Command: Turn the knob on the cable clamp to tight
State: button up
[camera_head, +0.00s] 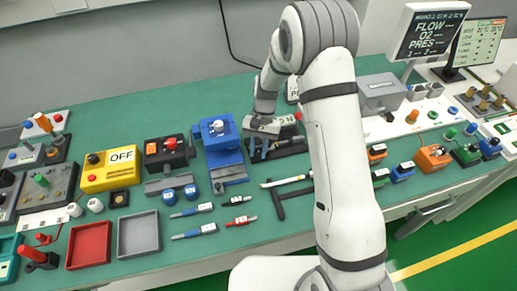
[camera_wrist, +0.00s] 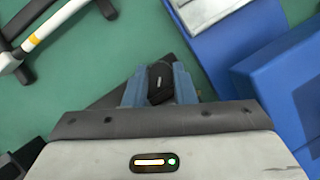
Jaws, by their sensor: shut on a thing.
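My gripper (camera_wrist: 160,87) has its two blue fingers on either side of a black knob (camera_wrist: 160,84) with a small pale mark on top. The fingers are shut on it. The dark cable clamp body (camera_wrist: 108,97) shows only in part beside and beneath the fingers; the rest is hidden by my gripper. In the head view my gripper (camera_head: 259,150) points down at the dark clamp (camera_head: 288,147) on the green bench, right of the blue vise-like device. I cannot read the knob's setting from either view.
The blue device (camera_head: 222,150) stands close to my gripper; it also shows in the wrist view (camera_wrist: 245,60). A white-handled tool (camera_head: 287,181) lies on a dark stand in front. A black box with a red knob (camera_head: 168,153) stands further left. Bare green bench lies behind.

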jog(key=shift+c, duration=0.5)
jog(key=shift+m+y+b, duration=0.3)
jog(key=shift+m+b, duration=0.1)
jog(key=shift+m, duration=0.3)
jog(key=o, duration=1)
jog(key=shift+r, duration=0.1)
